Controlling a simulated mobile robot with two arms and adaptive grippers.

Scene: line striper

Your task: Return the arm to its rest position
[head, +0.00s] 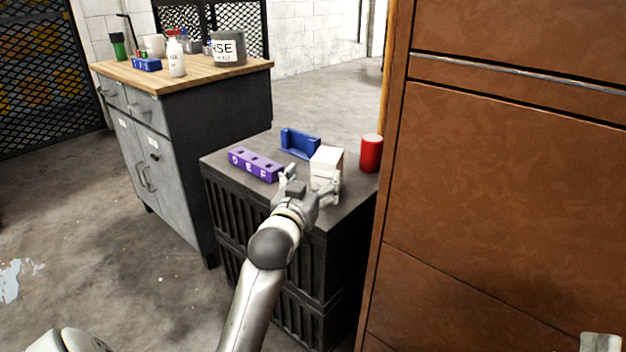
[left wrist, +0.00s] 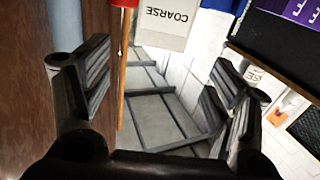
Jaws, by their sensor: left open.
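My left gripper (head: 311,180) is over the front part of a black cabinet top (head: 354,196). Its fingers are spread, and in the left wrist view nothing sits between them. A white box (head: 327,158) stands just beyond the fingers in the head view. In the left wrist view the white box (left wrist: 167,27) shows an upside-down COARSE label at the top edge, past the fingertips. I cannot tell whether a finger touches it. The arm reaches in from the bottom of the head view. No right gripper can be made out.
A purple block with letters (head: 255,164), a blue holder (head: 300,144) and a red cylinder (head: 371,154) stand around the white box. A tall brown cabinet (head: 500,190) closes off the right. A wooden-topped bench (head: 190,77) with bottles and a grey bin (head: 228,48) stands behind left.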

